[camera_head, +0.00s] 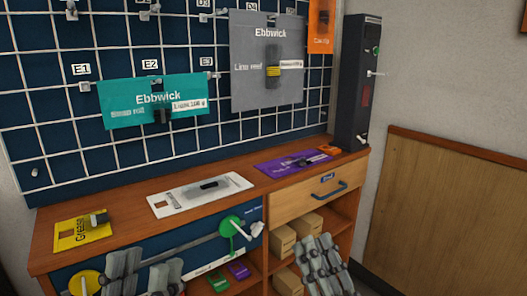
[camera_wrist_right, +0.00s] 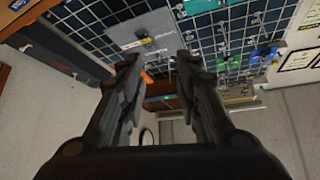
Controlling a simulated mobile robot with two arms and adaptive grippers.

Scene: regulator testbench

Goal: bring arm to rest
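My left gripper (camera_head: 146,262) is at the bottom left of the head view, in front of the blue drawer front of the bench. Its two fingers stand apart with nothing seen between them. My right gripper (camera_head: 317,240) is at the bottom right, in front of the open shelves. In the right wrist view its fingers (camera_wrist_right: 158,62) are clearly apart and empty. The wooden workbench (camera_head: 125,205) stands behind both grippers. Neither gripper is seen holding any part.
On the bench lie a yellow card (camera_head: 70,235), a white plate (camera_head: 165,205) and a purple card (camera_head: 270,168). A gridded pegboard (camera_head: 50,135) rises behind, with teal (camera_head: 125,95) and grey (camera_head: 248,88) panels. A dark tester box (camera_head: 352,90) stands right.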

